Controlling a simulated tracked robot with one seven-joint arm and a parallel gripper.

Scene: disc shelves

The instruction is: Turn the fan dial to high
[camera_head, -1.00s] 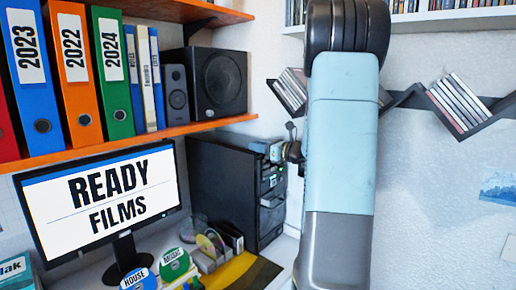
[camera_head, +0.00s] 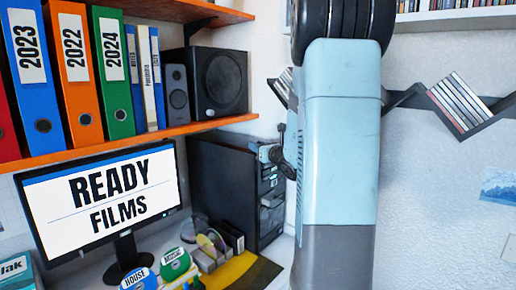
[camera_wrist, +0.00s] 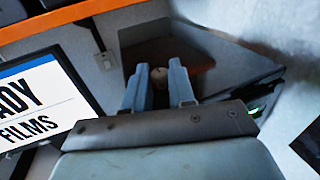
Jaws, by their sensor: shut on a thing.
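The black computer tower (camera_head: 222,190) stands on the desk right of the monitor; it also shows in the wrist view (camera_wrist: 232,66). My gripper (camera_head: 264,151) is at the upper front of the tower. The dial's marks and pointer cannot be read, and the head view does not show the dial apart from my fingers.
The monitor (camera_head: 103,200) stands left of the tower. An orange shelf (camera_head: 120,146) with binders and speakers hangs above. Disc cases and discs (camera_head: 212,248) lie on the desk in front. A zigzag wall shelf (camera_head: 460,118) is at the right.

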